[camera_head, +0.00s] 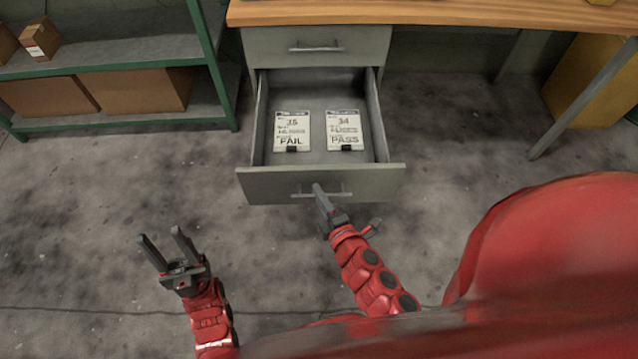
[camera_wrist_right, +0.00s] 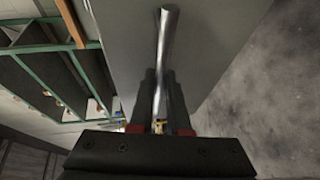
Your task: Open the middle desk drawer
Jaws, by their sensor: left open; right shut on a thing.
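The middle desk drawer (camera_head: 262,186) is pulled well out from the grey cabinet under the desk. Inside lie two clipboard-like cards, one marked FAIL (camera_head: 291,130) and one marked PASS (camera_head: 344,129). My right gripper (camera_head: 320,192) is shut on the bar handle (camera_head: 338,194) on the drawer's front. In the right wrist view the handle (camera_wrist_right: 167,40) runs between the fingers (camera_wrist_right: 159,97). My left gripper (camera_head: 166,248) is open and empty, above the floor to the left of the drawer.
The closed top drawer (camera_head: 350,44) sits under the wooden desktop (camera_head: 430,12). A green-framed shelf (camera_head: 120,122) with cardboard boxes (camera_head: 150,90) stands at the left. A yellow cabinet (camera_head: 592,82) is at the right behind a desk leg. The floor in front is clear.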

